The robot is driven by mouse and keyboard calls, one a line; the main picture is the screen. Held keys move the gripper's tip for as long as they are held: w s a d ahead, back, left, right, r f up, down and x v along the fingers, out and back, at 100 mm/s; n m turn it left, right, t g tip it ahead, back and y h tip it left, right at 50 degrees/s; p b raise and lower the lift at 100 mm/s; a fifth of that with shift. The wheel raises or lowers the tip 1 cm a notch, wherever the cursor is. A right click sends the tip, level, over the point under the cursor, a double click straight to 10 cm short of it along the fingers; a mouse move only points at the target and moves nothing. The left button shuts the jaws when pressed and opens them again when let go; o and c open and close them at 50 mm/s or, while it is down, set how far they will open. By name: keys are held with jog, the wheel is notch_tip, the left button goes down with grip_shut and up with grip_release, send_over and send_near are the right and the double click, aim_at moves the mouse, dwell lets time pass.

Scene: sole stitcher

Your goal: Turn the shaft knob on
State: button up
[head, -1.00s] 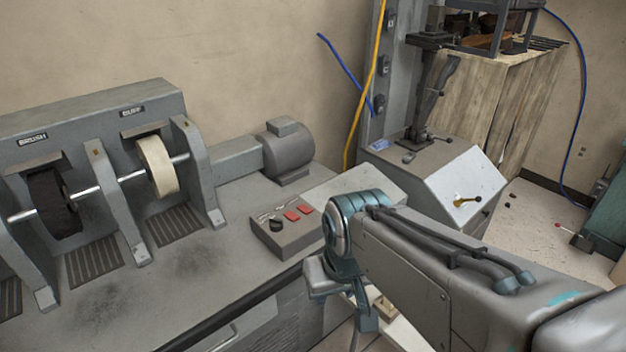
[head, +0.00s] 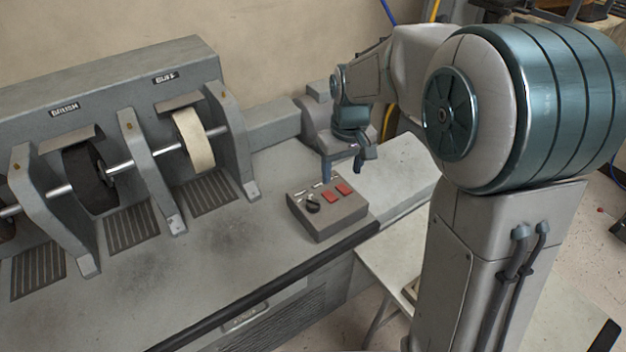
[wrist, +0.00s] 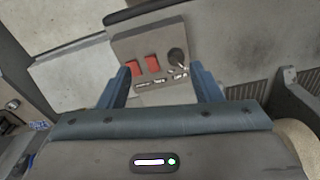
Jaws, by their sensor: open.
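The black shaft knob (head: 313,203) is on the left part of the top of a grey control box, beside two red switches (head: 336,191). Small white labels with unreadable text sit by the controls. In the wrist view the knob (wrist: 177,57) is at the right of the switches (wrist: 145,66). My gripper (head: 344,166) is open and empty, above and behind the box in the head view. In the wrist view its two blue fingers (wrist: 164,85) point toward the box, with the knob and switches lying between their lines. The fingers appear apart from the knob.
The control box (head: 330,222) stands near the front edge of the grey bench (head: 190,285). The brush wheel (head: 88,178) and buff wheel (head: 194,140) stand on a shaft at the left. A motor (head: 318,120) is behind my gripper. The bench left of the box is clear.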

jog(key=n+p, duration=0.2)
send_over(313, 201)
notch_tip(313, 201, down, 3)
jog(key=f, duration=0.1)
jog(key=shift+g, duration=0.4)
notch_tip(313, 201, down, 14)
jog(key=p, duration=0.2)
jog(key=shift+w+r+p, duration=0.1)
jog(key=shift+p, duration=0.3)
jog(key=c, duration=1)
